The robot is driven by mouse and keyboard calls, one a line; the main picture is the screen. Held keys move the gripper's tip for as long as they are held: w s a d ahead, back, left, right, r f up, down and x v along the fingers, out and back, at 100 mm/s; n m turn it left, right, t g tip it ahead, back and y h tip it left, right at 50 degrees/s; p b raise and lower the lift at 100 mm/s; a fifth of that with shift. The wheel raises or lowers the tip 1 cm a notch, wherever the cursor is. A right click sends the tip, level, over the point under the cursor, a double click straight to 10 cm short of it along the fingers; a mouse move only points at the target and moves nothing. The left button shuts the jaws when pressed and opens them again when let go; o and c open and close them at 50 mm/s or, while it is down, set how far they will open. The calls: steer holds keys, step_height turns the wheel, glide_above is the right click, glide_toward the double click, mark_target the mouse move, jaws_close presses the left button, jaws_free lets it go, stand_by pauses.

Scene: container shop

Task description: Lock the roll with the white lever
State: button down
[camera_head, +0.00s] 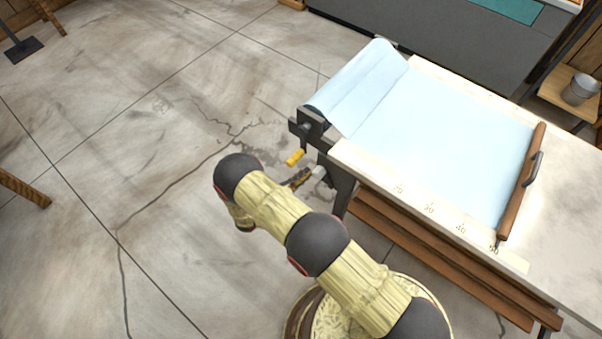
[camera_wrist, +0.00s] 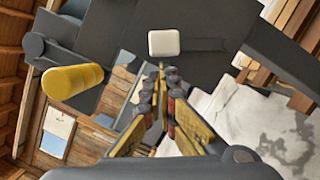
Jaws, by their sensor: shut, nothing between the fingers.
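The light blue roll (camera_head: 358,78) lies in a dark holder at the table's left end, its sheet spread across the top. The white lever (camera_wrist: 163,43) shows its squarish end against the dark holder (camera_wrist: 205,35) in the wrist view. In the head view a small pale piece, apparently the lever (camera_head: 319,171), sits just right of my gripper (camera_head: 303,177). My gripper (camera_wrist: 162,70) is shut and empty, its fingertips just below the lever in the wrist view. I cannot tell whether they touch it. A yellow crank handle (camera_head: 295,157) sticks out nearby, left in the wrist view (camera_wrist: 72,80).
The table (camera_head: 570,235) has a printed scale along its front edge. A wooden bar (camera_head: 522,185) with a dark handle lies across the sheet's right end. Slatted wooden shelving (camera_head: 440,250) runs below. The floor on the left is mostly clear.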

steer(key=shift+r, duration=0.1)
stand_by(0.3)
steer(key=shift+s+d+r+m, duration=0.1)
steer(key=shift+d+r+m, duration=0.1)
steer(key=shift+m, duration=0.2)
steer(key=shift+s+r+p, duration=0.1)
steer(key=shift+r+p, duration=0.1)
steer(key=shift+p, duration=0.2)
steer(key=s+d+r+m+p, duration=0.1)
steer(key=m, duration=0.1)
steer(key=s+d+r+m+g+p, duration=0.1)
steer(key=d+m, duration=0.1)
steer(key=m, duration=0.1)
steer(key=s+d+r+m+y+p, duration=0.1)
steer(key=m, duration=0.1)
steer(key=shift+s+d+r+m+g+p, duration=0.3)
steer(key=shift+s+d+r, duration=0.05)
steer(key=shift+d+r, duration=0.05)
steer(key=shift+s+d+r+m+y, duration=0.1)
steer(key=shift+s+d+m+y, duration=0.3)
steer(key=shift+s+d+m, duration=0.6)
steer(key=shift+s+d, duration=0.25)
steer(key=shift+d, duration=0.35)
